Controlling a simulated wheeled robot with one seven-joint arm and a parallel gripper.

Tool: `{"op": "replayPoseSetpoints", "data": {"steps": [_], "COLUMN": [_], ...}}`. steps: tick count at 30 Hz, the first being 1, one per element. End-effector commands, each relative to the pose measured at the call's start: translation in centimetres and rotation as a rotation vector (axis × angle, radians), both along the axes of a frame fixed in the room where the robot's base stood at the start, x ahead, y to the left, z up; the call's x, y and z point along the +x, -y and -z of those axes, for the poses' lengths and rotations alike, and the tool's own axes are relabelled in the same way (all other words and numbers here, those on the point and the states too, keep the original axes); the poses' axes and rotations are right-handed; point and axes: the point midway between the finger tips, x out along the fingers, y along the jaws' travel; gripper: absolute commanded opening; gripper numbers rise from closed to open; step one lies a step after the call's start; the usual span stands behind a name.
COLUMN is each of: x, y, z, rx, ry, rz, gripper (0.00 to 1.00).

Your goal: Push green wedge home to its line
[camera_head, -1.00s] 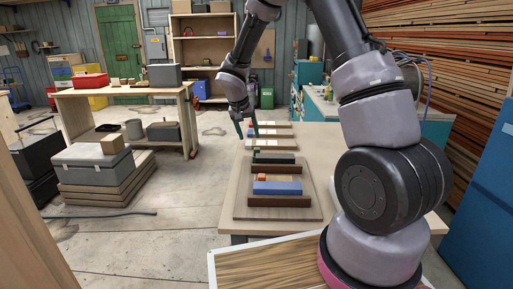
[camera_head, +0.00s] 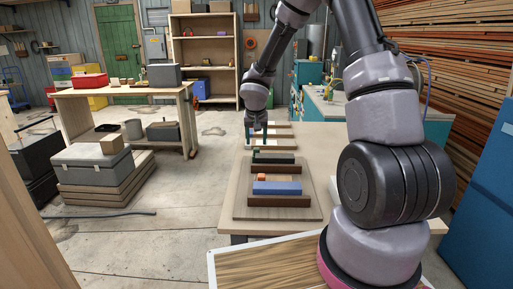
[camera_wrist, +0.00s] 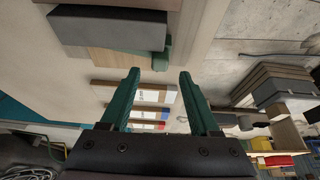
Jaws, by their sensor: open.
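The green wedge (camera_wrist: 162,58) shows in the wrist view as a green piece sticking out beside a dark grey block (camera_wrist: 108,28). In the head view the grey block (camera_head: 278,158) lies on the board, and a small bit of green (camera_head: 256,151) shows at its left end. Most of the wedge is hidden, and I cannot make out its line. My gripper (camera_head: 257,138) points down just beyond the grey block in the head view. In the wrist view its two green fingers (camera_wrist: 158,76) are apart, empty, with the wedge's end just past the tips.
A blue block (camera_head: 278,188) and an orange block (camera_head: 262,177) lie between brown rails on the wooden board (camera_head: 305,210). Pale strips (camera_head: 283,133) lie farther back on the table. The table's left edge is near my gripper, with open floor beyond.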

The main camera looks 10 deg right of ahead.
Motion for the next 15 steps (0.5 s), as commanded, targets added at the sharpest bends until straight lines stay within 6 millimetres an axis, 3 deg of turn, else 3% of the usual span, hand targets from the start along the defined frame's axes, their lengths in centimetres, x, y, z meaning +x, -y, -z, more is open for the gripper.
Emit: {"op": "replayPoseSetpoints", "data": {"steps": [6,15], "x": [1.2,1.6], "y": [0.3,0.5], "z": [3.1,4.1], "rx": [0.0,0.0], "ry": [-0.001,0.0], "rz": [-0.001,0.0], "gripper": [0.62,0.62]}}
